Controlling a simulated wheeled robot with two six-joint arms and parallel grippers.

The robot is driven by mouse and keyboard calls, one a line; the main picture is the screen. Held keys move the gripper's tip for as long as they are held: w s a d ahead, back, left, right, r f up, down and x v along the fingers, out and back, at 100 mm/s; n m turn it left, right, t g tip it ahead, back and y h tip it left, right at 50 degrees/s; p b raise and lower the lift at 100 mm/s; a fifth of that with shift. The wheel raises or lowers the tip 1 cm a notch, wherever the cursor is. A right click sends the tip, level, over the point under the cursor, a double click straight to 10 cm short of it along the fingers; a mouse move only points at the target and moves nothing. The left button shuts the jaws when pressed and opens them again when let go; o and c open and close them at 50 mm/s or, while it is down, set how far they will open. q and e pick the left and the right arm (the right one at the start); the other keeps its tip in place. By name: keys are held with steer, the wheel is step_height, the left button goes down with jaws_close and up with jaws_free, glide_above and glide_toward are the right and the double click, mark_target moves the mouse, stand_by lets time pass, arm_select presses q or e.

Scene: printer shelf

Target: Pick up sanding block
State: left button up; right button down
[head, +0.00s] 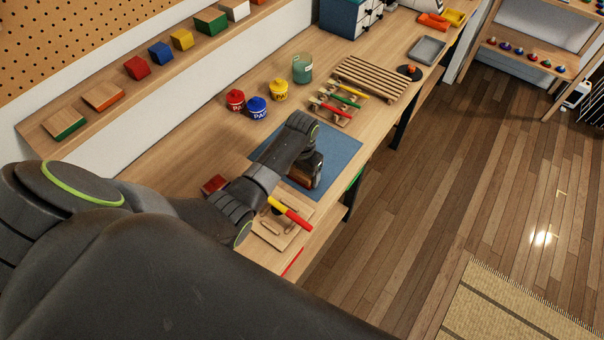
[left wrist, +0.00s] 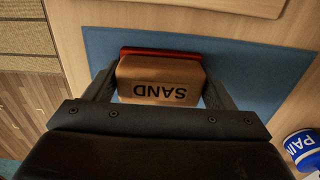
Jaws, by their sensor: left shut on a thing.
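The sanding block (left wrist: 160,82) is brown with the word SAND on it and a red part along its far edge. In the left wrist view it sits between the two fingers of my left gripper (left wrist: 160,95), which is shut on it. In the head view my left gripper (head: 309,172) is over the blue mat (head: 340,150), and part of the brown block (head: 300,181) shows beside it. The arm hides some of it. I cannot tell whether the block touches the mat. My right gripper is not in view.
Red (head: 235,100), blue (head: 257,108) and yellow (head: 279,90) paint pots and a green jar (head: 302,68) stand behind the mat. A brush holder (head: 328,112) and slatted rack (head: 368,78) are farther along. A pegged board (head: 278,232) lies nearer. The bench's front edge is close to the mat.

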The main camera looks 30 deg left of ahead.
arm_select(q)
steer(key=shift+r, duration=0.15)
step_height(320, 180, up, 10)
steer(key=shift+f+b, duration=0.1)
steer(key=shift+b, duration=0.65)
steer(key=o, duration=0.4)
steer(key=shift+c, duration=1.3)
steer(key=shift+f, duration=0.15)
